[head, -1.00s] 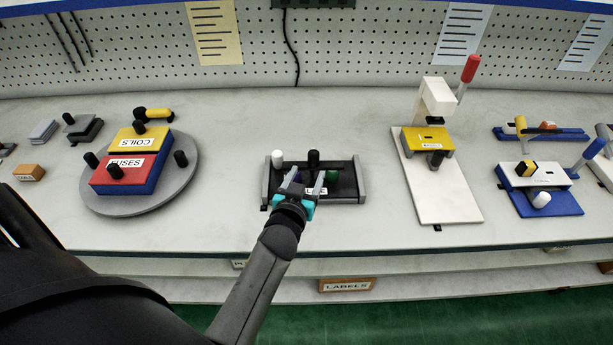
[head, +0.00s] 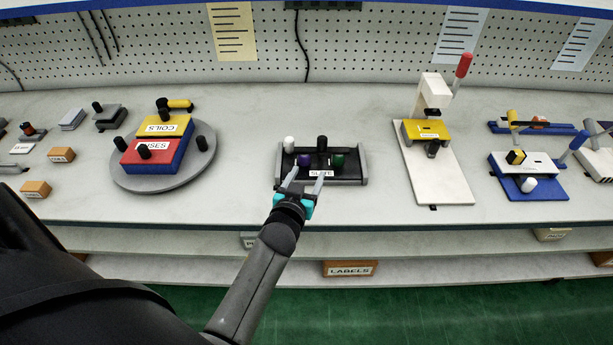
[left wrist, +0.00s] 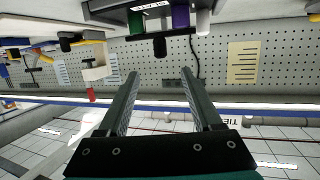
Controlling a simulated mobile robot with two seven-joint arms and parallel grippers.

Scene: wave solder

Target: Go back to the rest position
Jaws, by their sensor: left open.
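My left gripper (head: 306,180) is in the middle of the head view, just in front of a dark tray (head: 348,180) that holds white, black, purple and green knobbed pieces. Its two fingers are apart with nothing between them. In the left wrist view the gripper (left wrist: 160,80) is also open and empty, and the tray (left wrist: 130,15) shows upside down at the top edge, beyond the fingertips. Whether a fingertip touches the tray's front edge cannot be told. My right gripper is in neither view.
A round grey turntable (head: 205,175) with yellow and red boxes stands left of the tray. A white press (head: 450,185) with a red-handled lever stands to the right, then blue fixtures (head: 530,205). A shelf with a LABELS box (head: 350,268) runs below the bench. Bare bench lies between them.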

